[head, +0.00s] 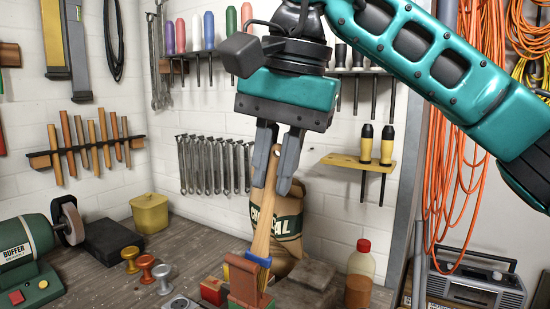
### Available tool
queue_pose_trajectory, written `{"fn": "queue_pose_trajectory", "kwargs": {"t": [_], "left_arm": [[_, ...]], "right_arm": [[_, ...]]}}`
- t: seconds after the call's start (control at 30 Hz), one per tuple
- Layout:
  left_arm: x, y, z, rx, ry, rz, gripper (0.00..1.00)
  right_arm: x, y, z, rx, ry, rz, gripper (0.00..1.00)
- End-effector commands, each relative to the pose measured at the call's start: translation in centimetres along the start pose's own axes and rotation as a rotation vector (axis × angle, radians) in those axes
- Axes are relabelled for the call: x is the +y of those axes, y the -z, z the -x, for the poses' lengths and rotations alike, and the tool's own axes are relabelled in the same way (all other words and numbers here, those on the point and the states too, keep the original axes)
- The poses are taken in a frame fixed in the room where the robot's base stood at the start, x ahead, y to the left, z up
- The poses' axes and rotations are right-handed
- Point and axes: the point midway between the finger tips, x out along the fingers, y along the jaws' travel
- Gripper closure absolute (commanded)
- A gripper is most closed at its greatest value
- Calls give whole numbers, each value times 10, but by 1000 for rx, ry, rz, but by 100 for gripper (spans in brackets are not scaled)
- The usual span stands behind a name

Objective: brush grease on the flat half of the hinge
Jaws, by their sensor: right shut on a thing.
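My right gripper (276,180) comes down from the top, pointing downward. Its two grey fingers are shut on the wooden handle of a brush (264,222). The brush hangs nearly upright, leaning slightly, with a blue band (250,259) near its lower end. A reddish-brown part (244,283) shows below the band; I cannot tell whether it is all bristles or partly another thing behind. I cannot make out the hinge or its flat half. No open grease container can be told for sure. My left gripper is not in view.
A green buffer (29,260) stands at the left of the bench (105,283). Nearby are a yellow bin (150,213) and several small knobs (146,270). A dark block (304,286) lies right of the brush.

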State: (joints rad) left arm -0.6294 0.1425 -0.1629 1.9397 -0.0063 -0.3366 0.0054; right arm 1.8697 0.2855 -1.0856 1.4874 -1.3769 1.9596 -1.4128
Motion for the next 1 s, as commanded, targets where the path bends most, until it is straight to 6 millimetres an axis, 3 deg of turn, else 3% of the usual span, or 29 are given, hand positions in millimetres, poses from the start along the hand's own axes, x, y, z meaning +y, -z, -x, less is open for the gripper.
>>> {"fn": "queue_pose_trajectory", "kwargs": {"t": [1.0], "left_arm": [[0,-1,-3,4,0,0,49]], "right_arm": [[1,0,-6,0,0,0,100]]}}
